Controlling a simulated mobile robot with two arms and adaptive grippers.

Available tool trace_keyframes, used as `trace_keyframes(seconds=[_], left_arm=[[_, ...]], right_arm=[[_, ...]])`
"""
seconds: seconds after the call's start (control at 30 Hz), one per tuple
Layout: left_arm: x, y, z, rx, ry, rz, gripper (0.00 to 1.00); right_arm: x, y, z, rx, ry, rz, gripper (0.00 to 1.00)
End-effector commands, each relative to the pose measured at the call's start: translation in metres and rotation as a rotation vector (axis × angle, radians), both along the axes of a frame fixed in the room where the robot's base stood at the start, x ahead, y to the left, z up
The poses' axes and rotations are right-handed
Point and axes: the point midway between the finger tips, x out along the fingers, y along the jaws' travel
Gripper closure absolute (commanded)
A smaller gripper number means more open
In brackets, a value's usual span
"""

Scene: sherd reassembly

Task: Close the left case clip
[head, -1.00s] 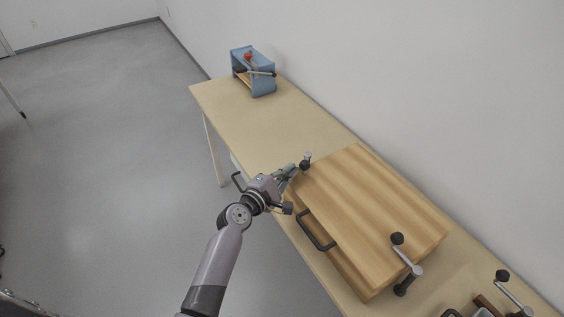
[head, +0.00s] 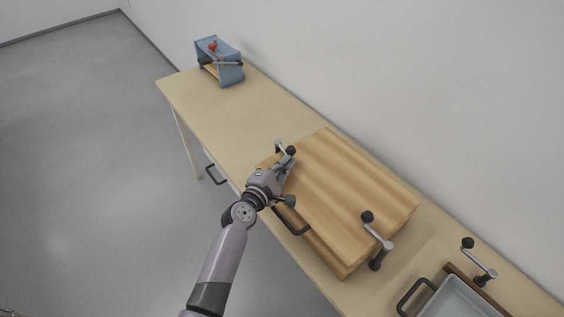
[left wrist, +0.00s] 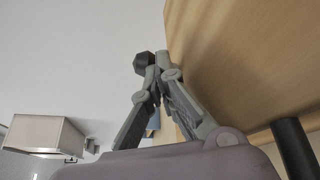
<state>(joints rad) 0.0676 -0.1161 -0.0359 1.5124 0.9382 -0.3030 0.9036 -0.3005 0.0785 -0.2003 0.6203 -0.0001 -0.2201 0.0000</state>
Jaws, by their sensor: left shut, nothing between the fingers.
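The wooden case (head: 345,185) lies shut on the long table, with a dark handle (head: 291,222) on its front. The left case clip (head: 290,151), a grey lever with a black knob, stands at the case's left end, its knob by the lid's edge. My left gripper (head: 284,163) is shut and empty, its fingertips right at this clip; I cannot tell if they touch. In the left wrist view, the closed fingertips (left wrist: 156,72) are beside the dark knob (left wrist: 144,64). The right case clip (head: 375,240) stands at the near right. My right gripper is out of view.
A grey tray (head: 455,300) with a dark handle and another lever (head: 478,258) are at the lower right. A blue stand (head: 222,65) with a red knob is at the table's far end. The table between stand and case is clear; a wall runs behind.

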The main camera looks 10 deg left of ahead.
Motion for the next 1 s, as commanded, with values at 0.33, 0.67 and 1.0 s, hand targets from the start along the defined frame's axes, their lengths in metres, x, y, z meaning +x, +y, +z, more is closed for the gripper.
trace_keyframes(seconds=[0.33,0.67,1.0], left_arm=[[0.001,-0.001,0.0,0.0,0.0,0.0,1.0],[-0.003,0.0,0.0,-0.001,0.001,0.0,1.0],[-0.059,0.017,0.007,0.002,0.003,0.0,1.0]], right_arm=[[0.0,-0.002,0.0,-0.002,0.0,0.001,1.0],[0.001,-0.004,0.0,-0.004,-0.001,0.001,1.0],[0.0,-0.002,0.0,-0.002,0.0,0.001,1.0]])
